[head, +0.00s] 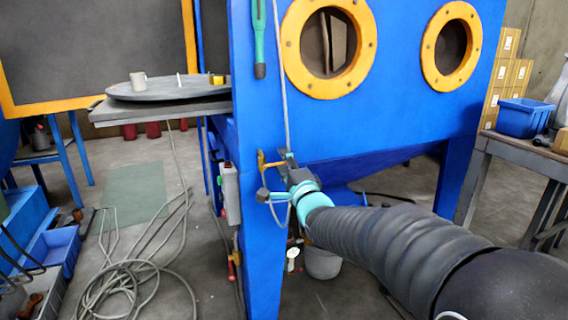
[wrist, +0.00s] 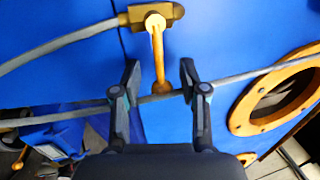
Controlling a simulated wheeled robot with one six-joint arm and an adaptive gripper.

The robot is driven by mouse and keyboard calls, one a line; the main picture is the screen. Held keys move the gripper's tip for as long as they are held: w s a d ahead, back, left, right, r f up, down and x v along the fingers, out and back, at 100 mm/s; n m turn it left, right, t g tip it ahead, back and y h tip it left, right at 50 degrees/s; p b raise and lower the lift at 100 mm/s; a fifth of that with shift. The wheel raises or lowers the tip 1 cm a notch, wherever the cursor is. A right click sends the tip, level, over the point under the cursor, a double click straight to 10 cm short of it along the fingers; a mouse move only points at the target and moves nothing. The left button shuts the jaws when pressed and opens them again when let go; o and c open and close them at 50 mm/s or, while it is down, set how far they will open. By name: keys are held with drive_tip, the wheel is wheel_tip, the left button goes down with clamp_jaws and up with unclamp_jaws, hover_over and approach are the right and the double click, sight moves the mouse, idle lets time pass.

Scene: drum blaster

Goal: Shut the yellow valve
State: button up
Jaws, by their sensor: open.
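The yellow valve has a brass-coloured body (wrist: 178,11) on the blue cabinet wall and an orange-yellow lever (wrist: 158,52). In the wrist view the lever extends down from the body into the gap between my fingers. My gripper (wrist: 160,78) is open, with one finger on each side of the lever's free end. A gap shows on both sides, and I see no clear contact. In the head view the valve (head: 262,160) is small on the cabinet front, just beyond my gripper (head: 276,176), which partly hides it.
The blue cabinet (head: 340,120) has orange-ringed portholes (head: 328,47). A grey hose (head: 283,100) runs down its front to near my gripper, and a hose also crosses behind my fingers in the wrist view. A grey box (head: 229,190) is left of the gripper. Loose hose (head: 130,280) lies on the floor.

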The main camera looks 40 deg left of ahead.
drive_tip(key=shift+s, duration=0.3)
drive_tip(key=v, duration=1.1)
drive_tip(key=shift+d, duration=0.4)
drive_tip(key=shift+f, duration=0.1)
